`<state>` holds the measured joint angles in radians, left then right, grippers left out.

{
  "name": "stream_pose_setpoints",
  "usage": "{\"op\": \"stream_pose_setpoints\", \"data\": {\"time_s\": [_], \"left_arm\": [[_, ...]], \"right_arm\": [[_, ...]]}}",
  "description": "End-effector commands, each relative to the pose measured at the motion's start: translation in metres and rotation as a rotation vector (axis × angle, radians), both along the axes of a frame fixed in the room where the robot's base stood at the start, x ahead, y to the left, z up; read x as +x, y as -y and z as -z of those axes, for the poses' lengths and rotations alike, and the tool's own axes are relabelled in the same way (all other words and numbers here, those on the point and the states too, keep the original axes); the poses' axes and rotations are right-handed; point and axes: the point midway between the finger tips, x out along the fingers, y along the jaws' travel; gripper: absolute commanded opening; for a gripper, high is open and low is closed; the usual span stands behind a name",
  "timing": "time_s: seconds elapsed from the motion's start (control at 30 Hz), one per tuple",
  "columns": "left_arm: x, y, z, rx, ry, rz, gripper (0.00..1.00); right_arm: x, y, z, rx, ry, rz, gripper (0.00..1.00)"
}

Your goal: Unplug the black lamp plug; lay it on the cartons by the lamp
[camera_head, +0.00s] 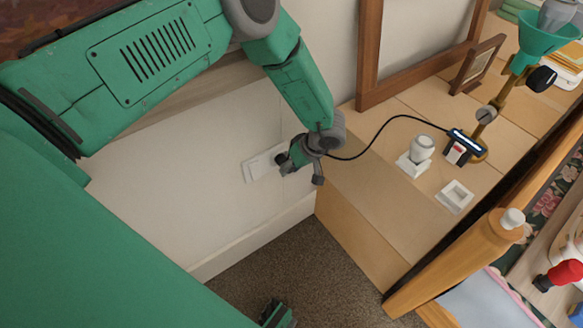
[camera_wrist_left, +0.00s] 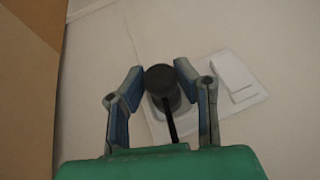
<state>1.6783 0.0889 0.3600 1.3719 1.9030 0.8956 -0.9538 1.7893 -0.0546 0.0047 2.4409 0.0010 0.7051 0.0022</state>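The black lamp plug (camera_wrist_left: 160,78) sits at a white wall plate (camera_wrist_left: 205,90), which also shows in the head view (camera_head: 257,165). My left gripper (camera_head: 300,170) is at this plate. In the left wrist view its fingertips (camera_wrist_left: 159,70) lie against both sides of the plug, so it looks shut on it. The plug is largely hidden in the head view. A black cord (camera_head: 385,124) runs from there over the tan cartons (camera_head: 375,190) to the brass lamp (camera_head: 490,112) with its green shade (camera_head: 542,42). My right gripper (camera_head: 277,314) seems to show only partly at the bottom edge, state unclear.
The cartons' near left part is bare.

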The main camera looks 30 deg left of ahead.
Motion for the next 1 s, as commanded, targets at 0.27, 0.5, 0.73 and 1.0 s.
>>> {"op": "stream_pose_setpoints", "data": {"time_s": [0.27,0.5,0.73,1.0], "left_arm": [[-0.001,0.002,0.000,0.001,0.000,0.001,0.00],[-0.005,0.012,0.000,0.000,0.000,0.002,0.00],[-0.010,0.022,0.000,0.001,0.000,0.000,0.00],[-0.015,0.035,0.000,0.001,0.000,0.001,0.00]], "right_arm": [[0.000,0.000,-0.001,0.000,0.000,0.000,0.40],[0.000,0.000,-0.003,0.000,0.000,0.000,0.40],[0.000,0.000,-0.005,0.000,0.000,0.000,0.40],[0.000,0.000,-0.007,0.000,0.000,0.000,0.40]]}}
